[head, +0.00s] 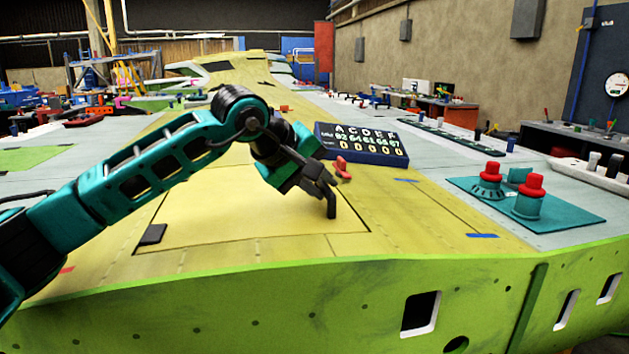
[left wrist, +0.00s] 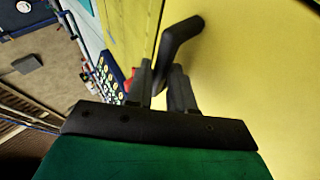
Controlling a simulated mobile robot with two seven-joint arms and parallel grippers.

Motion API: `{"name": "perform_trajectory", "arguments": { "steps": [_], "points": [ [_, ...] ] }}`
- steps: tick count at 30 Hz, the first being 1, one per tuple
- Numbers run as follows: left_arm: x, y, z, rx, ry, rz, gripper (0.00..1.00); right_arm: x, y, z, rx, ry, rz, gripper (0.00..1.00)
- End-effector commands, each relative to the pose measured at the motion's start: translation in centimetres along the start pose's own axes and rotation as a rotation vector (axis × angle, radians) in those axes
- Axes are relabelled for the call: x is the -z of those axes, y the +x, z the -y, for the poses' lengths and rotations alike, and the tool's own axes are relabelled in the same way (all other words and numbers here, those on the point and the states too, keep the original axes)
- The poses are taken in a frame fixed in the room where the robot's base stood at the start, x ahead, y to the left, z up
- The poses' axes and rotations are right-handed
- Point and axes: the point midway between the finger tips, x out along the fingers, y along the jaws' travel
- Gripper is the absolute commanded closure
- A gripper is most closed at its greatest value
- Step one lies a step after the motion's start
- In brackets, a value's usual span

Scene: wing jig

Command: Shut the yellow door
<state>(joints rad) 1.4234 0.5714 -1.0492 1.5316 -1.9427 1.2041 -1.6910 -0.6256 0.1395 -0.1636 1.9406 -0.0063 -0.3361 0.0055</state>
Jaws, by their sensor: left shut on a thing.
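The yellow door (head: 240,215) is a panel in the yellow top of the wing. It looks about level with the skin around it, with thin dark seams along its edges; I cannot tell if it is fully flush. A black bent handle (head: 332,202) stands up near its right side. My left gripper (head: 326,188) is shut on this handle. In the left wrist view, the two grey fingers (left wrist: 168,82) close on the lower end of the handle (left wrist: 182,35), with the yellow surface behind. My right gripper is not in view.
A dark blue number board (head: 362,145) and a small red part (head: 343,168) lie just behind the gripper. A black block (head: 152,234) sits at the door's left front corner. A teal plate (head: 560,212) with red-topped knobs stands at right. The green front edge (head: 250,310) borders the wing.

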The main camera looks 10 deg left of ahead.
Motion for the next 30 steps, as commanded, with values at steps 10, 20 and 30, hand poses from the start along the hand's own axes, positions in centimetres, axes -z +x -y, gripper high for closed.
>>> {"name": "perform_trajectory", "arguments": {
  "steps": [10, 20, 30],
  "points": [
    [-0.8, 0.3, -0.8, -0.024, 0.006, 0.014, 0.60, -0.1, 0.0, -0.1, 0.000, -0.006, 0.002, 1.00],
    [-0.7, -0.2, -0.6, -0.021, 0.006, 0.014, 0.60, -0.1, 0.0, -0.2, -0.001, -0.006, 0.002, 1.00],
    [-0.3, -7.0, -0.4, -0.022, 0.006, 0.005, 0.60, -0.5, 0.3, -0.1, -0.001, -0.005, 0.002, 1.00]
  ]
}}
